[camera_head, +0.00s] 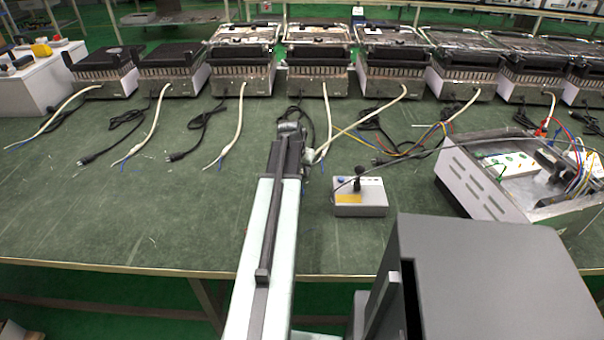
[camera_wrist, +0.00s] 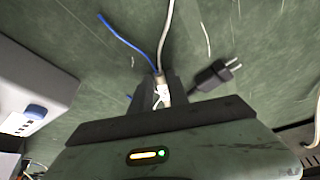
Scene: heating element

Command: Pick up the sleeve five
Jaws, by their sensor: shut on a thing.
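My gripper (camera_wrist: 163,92) is shut on a sleeve (camera_wrist: 161,80) at the end of a white cable, low over the green table. The cable runs away toward the top of the wrist view, and a blue wire end sticks out beside the jaws. In the head view my gripper (camera_head: 306,154) is at the end of my arm, and the cable (camera_head: 375,110) from the fifth grill from the left leads down to it. The arm and jaws hide most of the sleeve, so no number on it can be read.
A black plug (camera_wrist: 214,76) lies just right of the jaws. A small grey box (camera_head: 360,197) with a black knob stands right of my arm. An open metal housing (camera_head: 480,185) with wires is at the right.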

